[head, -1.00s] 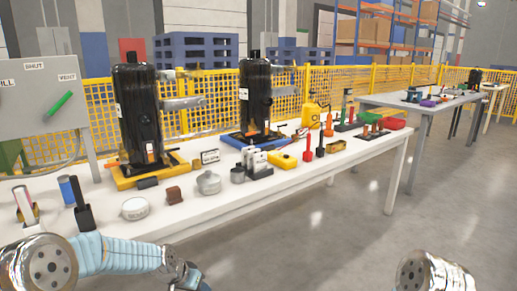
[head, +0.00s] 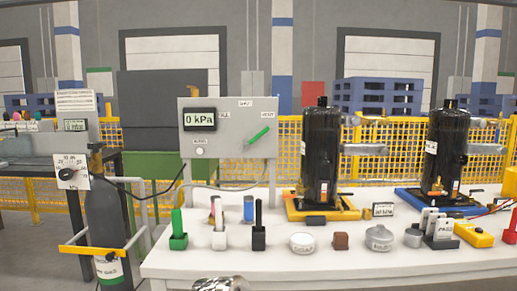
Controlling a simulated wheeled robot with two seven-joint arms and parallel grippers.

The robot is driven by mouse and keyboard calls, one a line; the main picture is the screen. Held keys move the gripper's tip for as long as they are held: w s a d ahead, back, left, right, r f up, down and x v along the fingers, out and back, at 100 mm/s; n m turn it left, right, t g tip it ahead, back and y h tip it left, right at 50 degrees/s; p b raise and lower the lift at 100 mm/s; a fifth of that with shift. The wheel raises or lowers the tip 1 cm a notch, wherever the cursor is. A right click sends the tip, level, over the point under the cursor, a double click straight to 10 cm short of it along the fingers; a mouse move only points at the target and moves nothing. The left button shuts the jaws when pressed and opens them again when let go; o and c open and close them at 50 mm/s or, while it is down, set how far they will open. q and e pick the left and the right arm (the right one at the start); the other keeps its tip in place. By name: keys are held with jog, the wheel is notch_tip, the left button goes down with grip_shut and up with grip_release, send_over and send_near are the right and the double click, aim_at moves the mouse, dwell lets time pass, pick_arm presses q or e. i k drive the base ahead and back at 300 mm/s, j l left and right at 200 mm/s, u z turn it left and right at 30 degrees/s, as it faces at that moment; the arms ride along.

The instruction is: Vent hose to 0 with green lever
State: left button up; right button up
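The control panel (head: 229,166) stands at the back left of the white table. Its display (head: 200,119) reads 0 kPa. The green lever (head: 259,136) on its right side tilts up and right, toward the VENT label (head: 266,115). A grey hose (head: 245,187) loops along the panel's lower edge toward the left black compressor (head: 321,155). A dark hose (head: 150,197) runs from the grey gas cylinder (head: 106,212) to the panel. Neither of my grippers shows; only a metallic part of my arm is at the bottom edge.
A green-handled tool (head: 177,230) and a black-handled tool (head: 259,228) stand in front of the panel. A round white tin (head: 302,243) and a brown block (head: 340,241) lie to the right. The white table's (head: 400,266) front strip is clear.

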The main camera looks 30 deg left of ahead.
aim_at(267, 128)
jog(key=u, duration=1.05)
